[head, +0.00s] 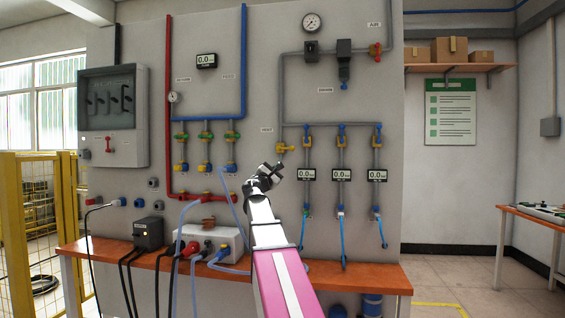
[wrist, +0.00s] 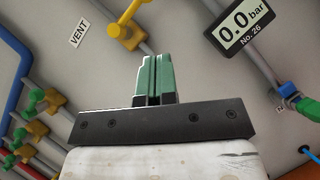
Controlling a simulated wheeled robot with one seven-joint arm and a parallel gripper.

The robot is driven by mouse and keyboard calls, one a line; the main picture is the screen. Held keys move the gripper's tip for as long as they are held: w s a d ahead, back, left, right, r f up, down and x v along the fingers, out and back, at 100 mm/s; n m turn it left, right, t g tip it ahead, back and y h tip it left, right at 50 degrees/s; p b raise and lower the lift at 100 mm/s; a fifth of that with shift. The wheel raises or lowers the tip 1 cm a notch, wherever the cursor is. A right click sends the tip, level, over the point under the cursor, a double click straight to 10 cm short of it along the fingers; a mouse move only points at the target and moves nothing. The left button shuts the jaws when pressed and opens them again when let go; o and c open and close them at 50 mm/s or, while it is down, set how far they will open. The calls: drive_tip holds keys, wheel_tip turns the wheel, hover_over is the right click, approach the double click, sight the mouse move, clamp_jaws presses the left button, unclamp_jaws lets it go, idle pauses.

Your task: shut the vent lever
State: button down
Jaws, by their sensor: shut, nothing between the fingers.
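The vent lever is a yellow valve handle (head: 283,148) at the left end of the grey air pipe in the head view. A small VENT label (head: 266,129) is on the wall above and left of it. In the wrist view the yellow lever (wrist: 127,33) is at the top, with its handle slanting up and right and the VENT label (wrist: 79,33) to its left. My gripper (head: 278,167) is just below the lever in the head view. Its green fingers (wrist: 154,76) are together and empty, apart from the lever in the picture.
Red and blue pipes with green and yellow valves (head: 205,137) are left. The orange bench (head: 340,274) with a white connector box (head: 228,240) is below.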

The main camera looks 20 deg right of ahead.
drive_tip(key=v, duration=0.5)
drive_tip(key=shift+s+a+f, duration=0.2)
drive_tip(key=s+a+f+m+g+y, duration=0.2)
drive_tip(key=f+m+g+y, duration=0.15)
drive_tip(key=f, duration=1.45)
drive_tip(key=s+a+f+m+g+y, duration=0.2)
drive_tip(key=f+m+y, duration=0.3)
drive_tip(key=f, duration=1.3)
drive_tip(key=s+a+f+m+g+y, duration=0.2)
drive_tip(key=s+a+f, duration=0.3)
drive_tip(key=f, duration=0.4)
drive_tip(key=s+a+f+m+g+y, duration=0.2)
drive_tip(key=s+a+f+m+y, duration=0.1)
drive_tip(key=s+a+f+y, duration=0.2)
drive_tip(key=s+a+f+m+g+y, duration=0.2)
drive_tip(key=s+a+f, duration=0.4)
drive_tip(key=s+f, duration=0.3)
wheel_tip(320, 180, down, 5)
drive_tip(key=shift+r+g+y, duration=0.2)
drive_tip(key=shift+g+y, duration=0.35)
drive_tip(key=shift+y, duration=0.4)
